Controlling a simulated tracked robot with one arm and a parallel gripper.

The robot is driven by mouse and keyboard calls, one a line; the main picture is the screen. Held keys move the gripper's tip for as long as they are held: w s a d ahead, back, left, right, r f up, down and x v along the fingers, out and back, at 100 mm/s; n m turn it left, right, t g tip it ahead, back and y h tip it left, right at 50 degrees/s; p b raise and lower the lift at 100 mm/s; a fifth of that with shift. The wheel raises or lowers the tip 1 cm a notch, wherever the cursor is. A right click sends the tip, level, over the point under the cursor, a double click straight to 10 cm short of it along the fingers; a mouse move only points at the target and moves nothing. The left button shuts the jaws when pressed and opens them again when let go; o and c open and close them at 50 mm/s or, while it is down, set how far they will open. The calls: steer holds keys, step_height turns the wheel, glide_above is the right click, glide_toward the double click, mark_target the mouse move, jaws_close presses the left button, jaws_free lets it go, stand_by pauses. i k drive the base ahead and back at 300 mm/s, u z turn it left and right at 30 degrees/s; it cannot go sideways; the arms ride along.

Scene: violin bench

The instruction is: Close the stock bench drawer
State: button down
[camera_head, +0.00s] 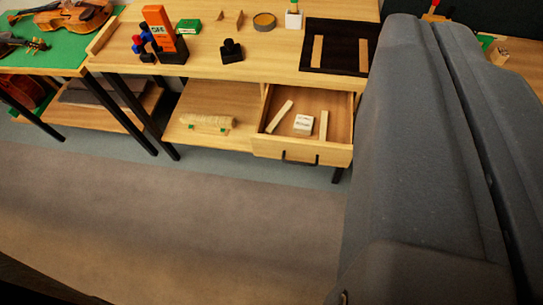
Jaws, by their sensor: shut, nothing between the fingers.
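The stock bench drawer (301,149) is pulled out under the wooden bench (207,64), with its inside showing. It has a dark bar handle (300,160) on its front. Inside lie a small white box (304,124) and two pale wood strips, one tilted (279,117) and one straighter (323,125). A large grey part of my arm fills the right side of the picture. My gripper's fingers do not show, and nothing of mine is seen touching the drawer.
The bench top holds an orange box (160,29), a round tin (264,21) and a dark mat (314,55) with wood strips. A green-topped table (60,48) with violins stands at left. Black bench legs reach the floor. The brown floor (170,220) before the drawer is clear.

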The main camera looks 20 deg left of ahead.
mark_target(286, 145)
steer(key=u, duration=0.05)
steer(key=k, duration=0.8)
steer(key=u, duration=0.7)
steer(key=i, duration=1)
steer(key=z, duration=0.05)
